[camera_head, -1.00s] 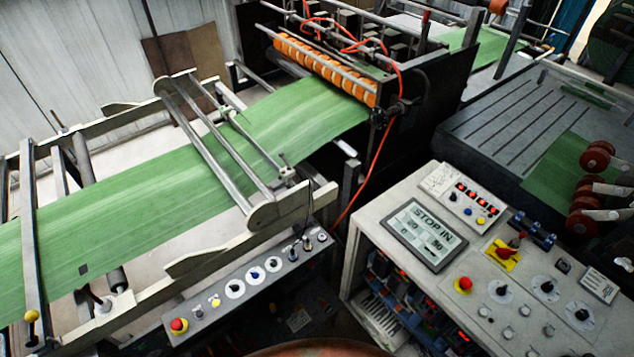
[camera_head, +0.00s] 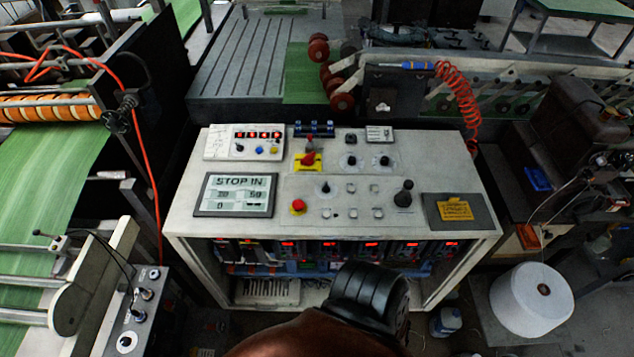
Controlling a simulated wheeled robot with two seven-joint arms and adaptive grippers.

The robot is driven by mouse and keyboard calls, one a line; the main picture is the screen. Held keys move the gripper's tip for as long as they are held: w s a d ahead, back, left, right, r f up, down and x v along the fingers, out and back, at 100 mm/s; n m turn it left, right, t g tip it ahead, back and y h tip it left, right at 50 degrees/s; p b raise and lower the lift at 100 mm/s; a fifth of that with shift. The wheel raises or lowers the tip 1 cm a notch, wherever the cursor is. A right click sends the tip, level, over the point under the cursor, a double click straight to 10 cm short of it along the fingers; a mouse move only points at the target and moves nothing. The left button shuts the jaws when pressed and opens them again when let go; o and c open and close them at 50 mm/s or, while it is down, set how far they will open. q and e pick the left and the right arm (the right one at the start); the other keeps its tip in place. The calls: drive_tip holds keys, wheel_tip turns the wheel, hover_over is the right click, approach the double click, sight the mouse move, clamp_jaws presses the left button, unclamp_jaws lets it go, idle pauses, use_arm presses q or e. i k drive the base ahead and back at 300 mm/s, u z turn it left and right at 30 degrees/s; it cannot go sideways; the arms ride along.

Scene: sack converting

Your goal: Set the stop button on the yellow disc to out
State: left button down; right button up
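The control console (camera_head: 250,160) stands in the middle of the view with its top panel facing me. The display (camera_head: 235,195) reads "STOP IN", with 20, 50 and 0 below. The button's height above its disc is too small to tell.
A red coiled hose (camera_head: 460,105) hangs at the back right. A white thread cone (camera_head: 532,300) stands at the lower right.

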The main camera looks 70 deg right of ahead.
sight(299, 203)
drive_tip(key=z, duration=2.55)
